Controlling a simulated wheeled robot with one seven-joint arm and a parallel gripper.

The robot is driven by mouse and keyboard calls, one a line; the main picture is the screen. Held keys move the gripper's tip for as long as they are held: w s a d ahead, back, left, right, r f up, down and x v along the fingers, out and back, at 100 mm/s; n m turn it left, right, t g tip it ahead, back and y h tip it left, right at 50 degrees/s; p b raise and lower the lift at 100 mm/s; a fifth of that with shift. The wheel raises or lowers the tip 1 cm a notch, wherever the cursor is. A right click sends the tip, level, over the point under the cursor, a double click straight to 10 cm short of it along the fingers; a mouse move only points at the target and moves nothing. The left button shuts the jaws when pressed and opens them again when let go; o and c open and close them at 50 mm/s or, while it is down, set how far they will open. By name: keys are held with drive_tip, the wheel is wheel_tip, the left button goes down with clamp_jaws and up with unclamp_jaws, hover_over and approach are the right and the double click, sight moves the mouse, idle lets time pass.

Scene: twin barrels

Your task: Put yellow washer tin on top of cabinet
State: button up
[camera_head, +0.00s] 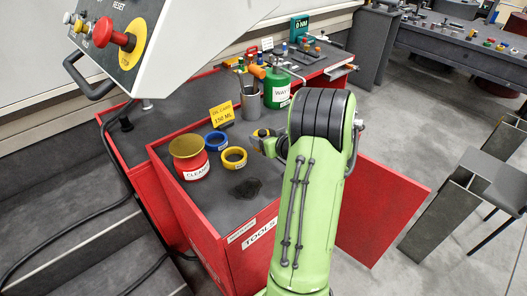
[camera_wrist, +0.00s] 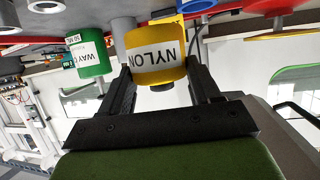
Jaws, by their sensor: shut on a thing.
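My gripper (camera_wrist: 160,78) is shut on a yellow tin (camera_wrist: 143,65) labelled NYLON, with one black finger on each side of it. The wrist view is upside down. In the head view my gripper (camera_head: 268,144) is at the right part of the red cabinet's dark top (camera_head: 222,190), mostly hidden behind my green arm. Only a small yellow patch of the tin (camera_head: 263,132) shows there. I cannot tell whether the tin touches the top or hangs just above it.
On the top stand a red CLEANER can (camera_head: 190,165), a blue ring (camera_head: 217,141), a yellow ring (camera_head: 233,158) and a yellow sign (camera_head: 222,115). A green can (camera_head: 277,92) is behind my gripper. A control box (camera_head: 130,35) overhangs the left. The front top is clear except for a dark stain.

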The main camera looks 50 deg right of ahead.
drive_tip(key=f+b, duration=0.1)
drive_tip(key=f, duration=0.7)
drive_tip(key=shift+s+a+f+b, duration=0.1)
drive_tip(key=shift+s+a+b, duration=0.1)
drive_tip(key=shift+b, duration=0.15)
drive_tip(key=shift+f+b, duration=0.2)
drive_tip(key=shift+b, duration=0.1)
drive_tip(key=o, duration=1.2)
